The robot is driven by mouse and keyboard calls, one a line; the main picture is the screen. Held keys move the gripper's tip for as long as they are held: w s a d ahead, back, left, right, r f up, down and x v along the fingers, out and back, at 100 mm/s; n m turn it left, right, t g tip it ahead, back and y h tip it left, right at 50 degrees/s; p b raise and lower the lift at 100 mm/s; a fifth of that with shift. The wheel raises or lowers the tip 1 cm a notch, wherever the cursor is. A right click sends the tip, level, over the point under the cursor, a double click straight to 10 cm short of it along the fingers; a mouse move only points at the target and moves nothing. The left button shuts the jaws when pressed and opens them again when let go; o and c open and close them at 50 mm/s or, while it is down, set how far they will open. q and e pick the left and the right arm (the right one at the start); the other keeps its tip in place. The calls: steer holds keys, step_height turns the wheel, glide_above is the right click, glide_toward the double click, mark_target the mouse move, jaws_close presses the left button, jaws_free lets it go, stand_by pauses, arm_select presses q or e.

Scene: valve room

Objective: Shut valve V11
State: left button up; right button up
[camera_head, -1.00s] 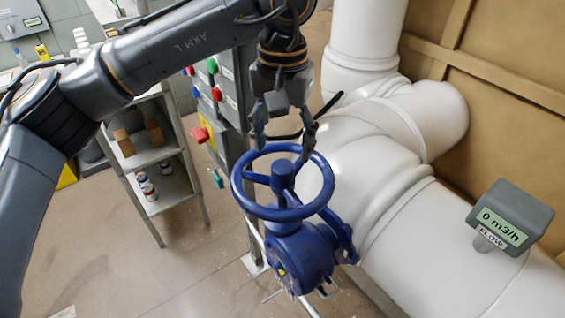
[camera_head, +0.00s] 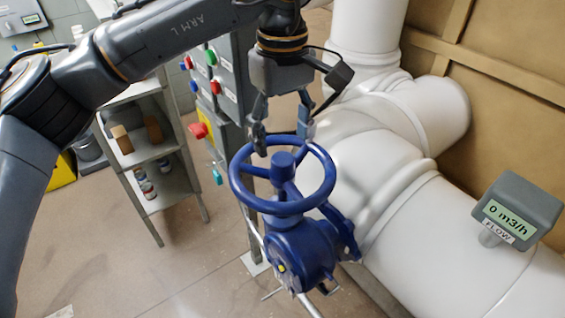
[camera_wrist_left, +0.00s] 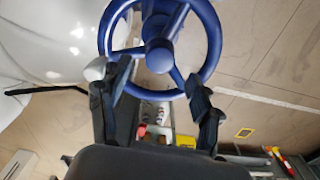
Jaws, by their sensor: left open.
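A blue valve with a round handwheel (camera_head: 236,180) stands beside the white pipe. A hub rises at the wheel's middle, with spokes out to the rim. My left gripper (camera_head: 281,143) is open above the far part of the wheel's rim, fingers pointing down. In the left wrist view the handwheel (camera_wrist_left: 212,45) fills the top middle, and the two fingers of my left gripper (camera_wrist_left: 158,105) are spread near its rim. I cannot tell whether they touch it. No V11 label is readable. My right gripper is not in view.
A flow meter (camera_head: 517,208) on the large white pipe (camera_head: 440,240) reads 0 m3/h. A control panel with coloured buttons (camera_head: 213,75) stands behind the wheel. A metal shelf (camera_head: 150,150) with jars is at the left. Open floor (camera_head: 130,250) lies at the lower left.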

arm_select(q)
steer(key=n, duration=0.5)
steer(key=shift+b, duration=0.4)
steer(key=n+b, duration=0.1)
steer(key=n, duration=0.5)
steer(key=shift+f, duration=0.1)
steer(key=n, duration=0.2)
steer(key=shift+n+b, duration=0.3)
steer(key=shift+b, duration=0.1)
steer(key=n+b, duration=0.1)
steer(key=n, duration=0.2)
steer(key=shift+n, duration=0.3)
steer(key=n+b, duration=0.1)
steer(key=n, duration=0.4)
